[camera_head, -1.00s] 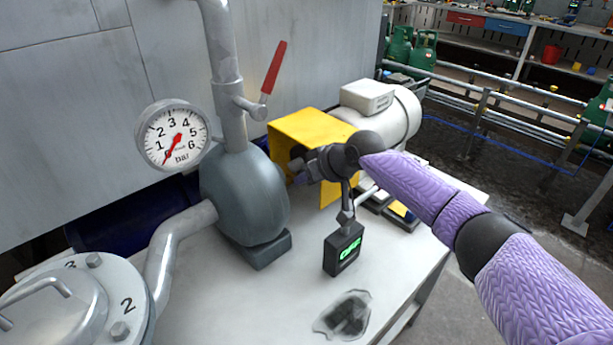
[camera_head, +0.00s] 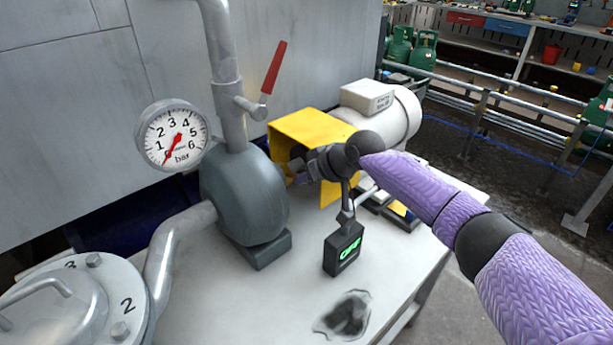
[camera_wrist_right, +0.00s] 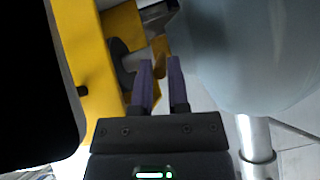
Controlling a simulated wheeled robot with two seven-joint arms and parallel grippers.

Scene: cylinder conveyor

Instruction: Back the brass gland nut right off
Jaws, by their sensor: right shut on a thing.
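The brass gland nut (camera_wrist_right: 158,48) shows in the right wrist view as a small gold-brown piece at the fingertips, partly hidden by them. My right gripper (camera_wrist_right: 161,64) is shut on it, with one purple finger on either side. In the head view the right gripper (camera_head: 292,174) reaches in between the grey pump body (camera_head: 245,195) and the yellow guard (camera_head: 312,128). The nut cannot be made out there behind the gripper. My left gripper is out of view.
The pressure gauge (camera_head: 173,135) points to about 0 bar. A red lever (camera_head: 274,66) sits on the upright pipe. A dark wet patch (camera_head: 343,316) lies on the white bench top. The motor (camera_head: 400,115) is behind the guard.

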